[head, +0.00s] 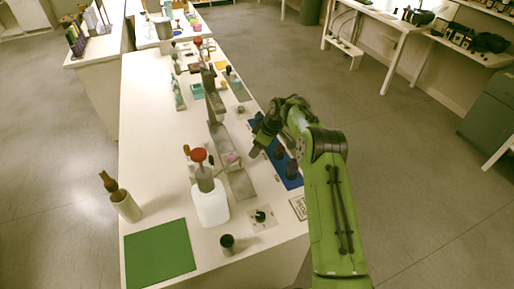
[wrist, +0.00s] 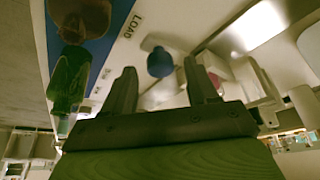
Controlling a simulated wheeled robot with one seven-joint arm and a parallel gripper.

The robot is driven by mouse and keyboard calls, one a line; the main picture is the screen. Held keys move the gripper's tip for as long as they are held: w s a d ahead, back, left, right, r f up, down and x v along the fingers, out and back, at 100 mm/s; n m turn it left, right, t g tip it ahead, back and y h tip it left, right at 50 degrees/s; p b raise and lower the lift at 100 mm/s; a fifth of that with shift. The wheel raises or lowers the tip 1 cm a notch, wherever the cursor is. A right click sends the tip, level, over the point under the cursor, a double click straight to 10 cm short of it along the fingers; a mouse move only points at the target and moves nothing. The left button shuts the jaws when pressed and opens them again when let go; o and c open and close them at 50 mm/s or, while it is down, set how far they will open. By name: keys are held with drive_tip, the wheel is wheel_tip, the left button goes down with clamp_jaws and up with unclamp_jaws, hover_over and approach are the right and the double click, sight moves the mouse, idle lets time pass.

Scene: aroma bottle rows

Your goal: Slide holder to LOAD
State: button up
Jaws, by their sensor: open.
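My gripper (head: 258,148) is open above the table's right side, near a grey metal rail (head: 241,186) and a blue board (head: 289,171). In the wrist view its two spread fingers (wrist: 160,88) have a dark blue round-topped piece (wrist: 159,62) showing between and beyond them. I cannot tell if that piece is part of the holder, and no contact shows. The word LOAD (wrist: 130,26) is printed on a pale surface left of it. A pink item (head: 231,158) sits by the rail, partly hidden. It also shows behind the right finger in the wrist view (wrist: 213,80).
A white bottle with a red top (head: 211,206) stands close to the rail. Bottles stand on the blue board, beside my arm; a green one (wrist: 67,80) shows in the wrist view. A green mat (head: 159,253) lies front left. The table's left middle is clear.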

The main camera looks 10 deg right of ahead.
drive_tip(key=p+v, duration=0.2)
drive_tip(key=v, duration=1.2)
drive_tip(key=shift+s+d+r+p, duration=0.15)
drive_tip(key=shift+d+r+p, duration=0.05)
drive_tip(key=shift+r+p, duration=0.1)
drive_tip(key=s+a+r+m+t+h+p, duration=0.1)
drive_tip(key=s+a+r+m, duration=0.1)
drive_tip(key=s+r, duration=0.6)
drive_tip(key=s+a+r+m+h+p, duration=0.1)
drive_tip(key=s+a+r+m, duration=0.1)
drive_tip(key=s+r, duration=0.6)
drive_tip(key=s+d+m+t+h+p, duration=0.1)
drive_tip(key=s+m, duration=0.6)
drive_tip(key=s, duration=1.7)
drive_tip(key=shift+d+r+t+h, duration=0.2)
drive_tip(key=shift+d+t+h, duration=0.1)
drive_tip(key=shift+t, duration=0.3)
